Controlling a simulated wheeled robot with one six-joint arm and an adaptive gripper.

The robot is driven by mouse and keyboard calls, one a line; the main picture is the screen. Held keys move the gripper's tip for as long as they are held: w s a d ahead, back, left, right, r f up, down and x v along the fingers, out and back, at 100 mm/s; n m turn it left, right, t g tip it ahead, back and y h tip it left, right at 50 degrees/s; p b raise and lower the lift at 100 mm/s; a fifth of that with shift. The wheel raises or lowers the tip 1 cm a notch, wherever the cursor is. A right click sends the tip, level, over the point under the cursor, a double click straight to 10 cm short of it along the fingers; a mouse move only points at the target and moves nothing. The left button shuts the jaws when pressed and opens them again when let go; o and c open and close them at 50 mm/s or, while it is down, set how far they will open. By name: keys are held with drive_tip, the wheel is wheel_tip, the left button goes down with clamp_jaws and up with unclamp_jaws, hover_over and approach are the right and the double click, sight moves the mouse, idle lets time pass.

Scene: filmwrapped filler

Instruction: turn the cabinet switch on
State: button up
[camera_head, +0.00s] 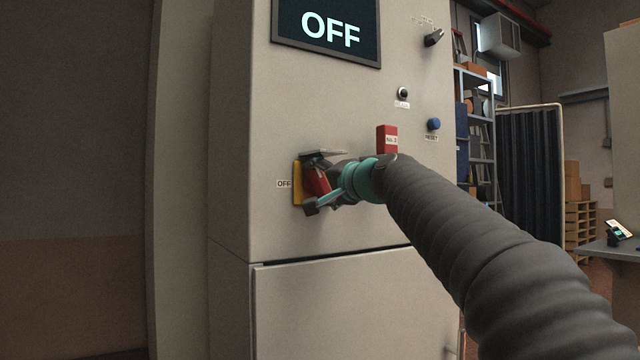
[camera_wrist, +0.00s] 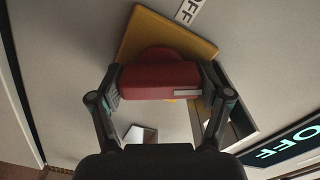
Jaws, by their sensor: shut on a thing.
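The cabinet (camera_head: 300,225) is a tall beige box with a dark display (camera_head: 327,30) that reads OFF. Its switch is a red handle (camera_head: 317,180) on a yellow plate (camera_head: 298,183), next to a small OFF label (camera_head: 284,184). My gripper (camera_head: 317,182) is at the switch, its fingers around the red handle. In the wrist view the red handle (camera_wrist: 160,80) lies across between both fingers, with the yellow plate (camera_wrist: 165,32) behind it. My gripper is shut on the handle. Part of the switch is hidden by the fingers in the head view.
A red tag (camera_head: 387,139) is on the cabinet right of the switch. A blue reset button (camera_head: 433,124), a black button (camera_head: 403,92) and a dark knob (camera_head: 434,38) sit higher up. Shelves (camera_head: 476,130), a dark curtain (camera_head: 530,175) and a table (camera_head: 615,250) stand to the right.

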drive_tip(key=o, duration=1.1)
drive_tip(key=n+b, duration=0.2)
drive_tip(key=n, duration=0.4)
drive_tip(key=shift+f, duration=0.1)
drive_tip(key=n+b, duration=0.2)
drive_tip(key=n, duration=0.4)
drive_tip(key=b+v, duration=0.3)
drive_tip(key=v, duration=1.1)
drive_tip(key=s+d+f+m+g+h, duration=0.1)
drive_tip(key=s+f, duration=0.1)
drive_tip(key=f, duration=0.4)
drive_tip(key=s+d+f+m+g+h+p, duration=0.1)
drive_tip(key=s+f+h, duration=0.1)
drive_tip(key=f, duration=0.5)
drive_tip(key=s+d+f+m+g+h+p, duration=0.1)
drive_tip(key=s+d+f+h, duration=0.1)
drive_tip(key=f, duration=0.5)
drive_tip(key=shift+s+f+m+g, duration=0.2)
drive_tip(key=shift+s+m+g, duration=0.15)
drive_tip(key=shift+s, duration=0.35)
